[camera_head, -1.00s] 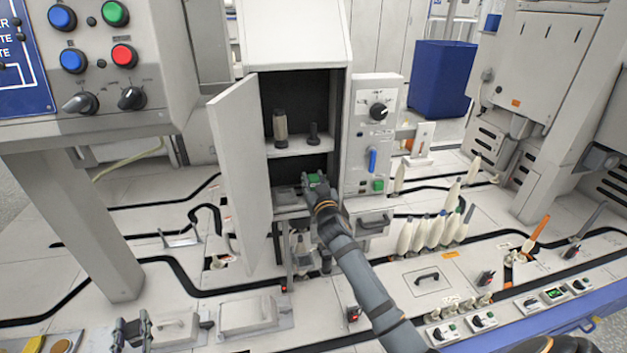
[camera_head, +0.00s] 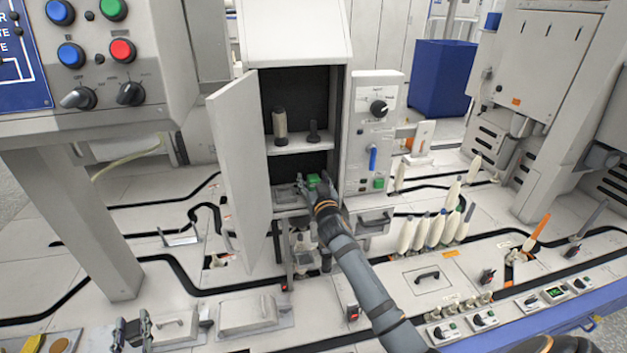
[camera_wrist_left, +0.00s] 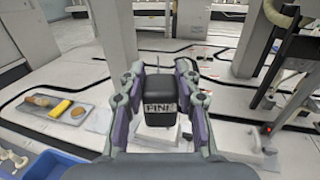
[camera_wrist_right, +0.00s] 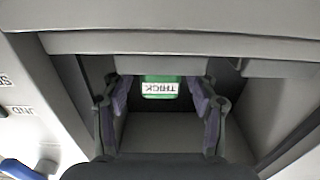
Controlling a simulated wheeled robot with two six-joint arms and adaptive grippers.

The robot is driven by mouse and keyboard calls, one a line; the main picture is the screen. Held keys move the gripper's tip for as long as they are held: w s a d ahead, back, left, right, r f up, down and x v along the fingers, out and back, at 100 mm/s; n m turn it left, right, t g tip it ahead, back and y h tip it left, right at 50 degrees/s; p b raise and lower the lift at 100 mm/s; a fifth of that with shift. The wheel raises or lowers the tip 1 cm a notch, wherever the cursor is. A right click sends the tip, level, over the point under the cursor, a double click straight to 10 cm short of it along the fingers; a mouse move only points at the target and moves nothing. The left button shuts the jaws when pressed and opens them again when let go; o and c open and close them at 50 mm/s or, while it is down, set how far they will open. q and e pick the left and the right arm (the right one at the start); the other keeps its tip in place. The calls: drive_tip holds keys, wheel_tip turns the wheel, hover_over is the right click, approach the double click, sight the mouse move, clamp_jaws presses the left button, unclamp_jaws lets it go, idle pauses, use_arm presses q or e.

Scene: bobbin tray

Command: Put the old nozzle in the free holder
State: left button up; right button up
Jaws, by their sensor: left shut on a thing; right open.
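My left gripper (camera_wrist_left: 160,88) is shut on a dark block labelled "FINE" (camera_wrist_left: 160,105), seen close up in the left wrist view. In the head view this gripper (camera_head: 131,333) is at the bottom left edge, and the block is not clear there. My right gripper (camera_head: 312,187) reaches into the lower compartment of the open cabinet. It is open. A green-topped block labelled "THICK" (camera_wrist_right: 160,88) shows between and beyond its fingers in the right wrist view, with gaps at both sides. I cannot tell from the labels which is the old nozzle, and the block's seat is hidden.
The cabinet door (camera_head: 238,160) stands open on the left. The upper shelf (camera_head: 300,146) bears a tall bobbin and a short dark peg. A control panel (camera_head: 373,130) adjoins the cabinet on the right. A tray (camera_wrist_left: 65,110) with small items lies left in the left wrist view.

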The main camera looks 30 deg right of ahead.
drive_tip(key=v, duration=1.2)
drive_tip(key=shift+f, duration=0.1)
